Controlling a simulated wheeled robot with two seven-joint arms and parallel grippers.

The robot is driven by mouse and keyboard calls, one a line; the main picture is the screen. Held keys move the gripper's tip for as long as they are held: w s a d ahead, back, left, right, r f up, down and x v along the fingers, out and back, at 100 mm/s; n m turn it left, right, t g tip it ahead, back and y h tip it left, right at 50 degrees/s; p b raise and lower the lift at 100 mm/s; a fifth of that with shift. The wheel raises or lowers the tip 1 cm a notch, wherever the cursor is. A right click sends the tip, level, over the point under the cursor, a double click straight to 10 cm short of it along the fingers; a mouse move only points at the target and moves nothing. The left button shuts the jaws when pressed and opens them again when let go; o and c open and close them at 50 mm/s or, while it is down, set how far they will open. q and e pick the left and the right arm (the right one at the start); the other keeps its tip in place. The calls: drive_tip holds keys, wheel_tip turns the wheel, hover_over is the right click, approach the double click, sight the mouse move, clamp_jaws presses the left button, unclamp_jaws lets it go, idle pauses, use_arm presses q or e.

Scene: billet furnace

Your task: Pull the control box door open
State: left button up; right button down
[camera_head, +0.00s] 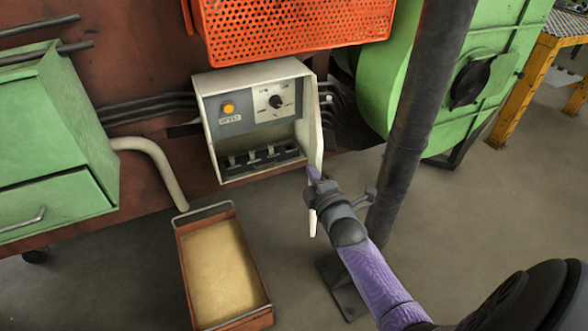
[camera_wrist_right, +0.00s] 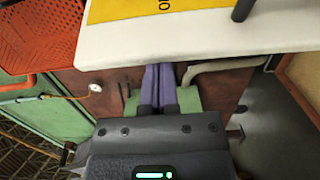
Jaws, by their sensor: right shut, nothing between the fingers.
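The control box (camera_head: 205,112) is a cream metal box in the middle of the head view. Its front is uncovered and shows an orange button, a dark knob and a row of dark parts at the bottom. Its door (camera_head: 315,125) stands swung out at the right side, seen nearly edge-on. In the right wrist view the door (camera_wrist_right: 210,38) is a wide white panel with a yellow label. My right gripper (camera_head: 314,174) is shut and empty by the door's lower end; its purple fingers (camera_wrist_right: 159,70) reach the panel's edge. I cannot tell if they touch. My left gripper is out of view.
An orange perforated guard (camera_head: 295,30) hangs above the box. A tray of sand-coloured material (camera_head: 180,262) lies below left. Green machines flank the box (camera_head: 55,140). Floor between tray and post is mostly clear.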

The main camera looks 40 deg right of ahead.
drive_tip(key=s+d+y+b, duration=0.1)
drive_tip(key=s+d, duration=0.2)
drive_tip(key=d, duration=0.3)
drive_tip(key=s+d+n+y, duration=0.1)
drive_tip(key=s+d, duration=0.2)
drive_tip(key=d, duration=0.3)
drive_tip(key=shift+s+t+b, duration=0.3)
drive_tip(key=shift+s+b, duration=0.05)
drive_tip(key=shift+a, duration=0.1)
